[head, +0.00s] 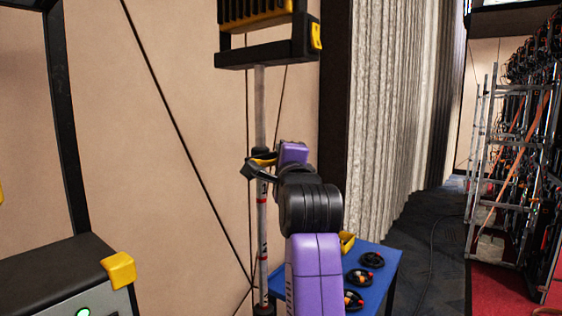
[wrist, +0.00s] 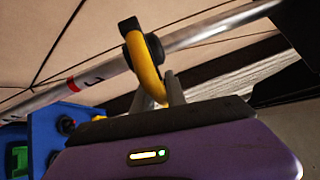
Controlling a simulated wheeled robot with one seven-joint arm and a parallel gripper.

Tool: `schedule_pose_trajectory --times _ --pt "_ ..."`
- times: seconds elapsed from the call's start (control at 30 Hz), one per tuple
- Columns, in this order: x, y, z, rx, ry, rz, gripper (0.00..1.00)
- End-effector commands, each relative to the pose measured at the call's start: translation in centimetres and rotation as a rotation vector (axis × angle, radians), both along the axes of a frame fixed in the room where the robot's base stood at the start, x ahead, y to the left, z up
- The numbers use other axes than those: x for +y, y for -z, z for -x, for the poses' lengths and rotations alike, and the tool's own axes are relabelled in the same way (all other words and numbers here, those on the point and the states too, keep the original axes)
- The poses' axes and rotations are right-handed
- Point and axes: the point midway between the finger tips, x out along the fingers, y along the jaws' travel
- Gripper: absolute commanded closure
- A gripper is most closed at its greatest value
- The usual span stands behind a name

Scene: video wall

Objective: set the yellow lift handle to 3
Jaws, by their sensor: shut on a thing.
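The yellow lift handle (wrist: 146,66) is a curved yellow grip on a black collar around a grey pole (wrist: 215,33). In the head view the yellow handle (head: 262,161) is small, on the upright pole (head: 261,110). My gripper (wrist: 159,92) is shut on the handle, its two grey fingers at the grip's near end. It also shows in the head view, reaching the pole from the right. The pole has red bands and dark marks below the handle; the figures are too small to read. My fingers partly hide the grip.
A black and yellow frame (head: 264,55) sits atop the pole. A blue table (head: 378,282) with dark round holders stands low behind my arm. A dark case with a yellow corner (head: 119,269) is at lower left. A cable-filled rack (head: 520,150) is far right.

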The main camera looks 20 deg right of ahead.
Motion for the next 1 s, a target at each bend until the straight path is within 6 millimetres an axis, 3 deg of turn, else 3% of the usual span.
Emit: schedule_pose_trajectory --times 0.03,0.27,0.3,0.4,1.0 --pt "-0.33 -1.15 0.20 -0.022 0.007 0.002 1.00" --pt "-0.33 -1.35 0.24 -0.025 0.006 0.002 1.00" --pt "-0.32 -1.37 0.25 -0.025 0.006 0.002 0.82" --pt "-0.31 -1.36 0.23 -0.025 0.006 0.001 0.66" --pt "-0.12 -0.72 0.11 -0.014 0.003 0.001 0.66"
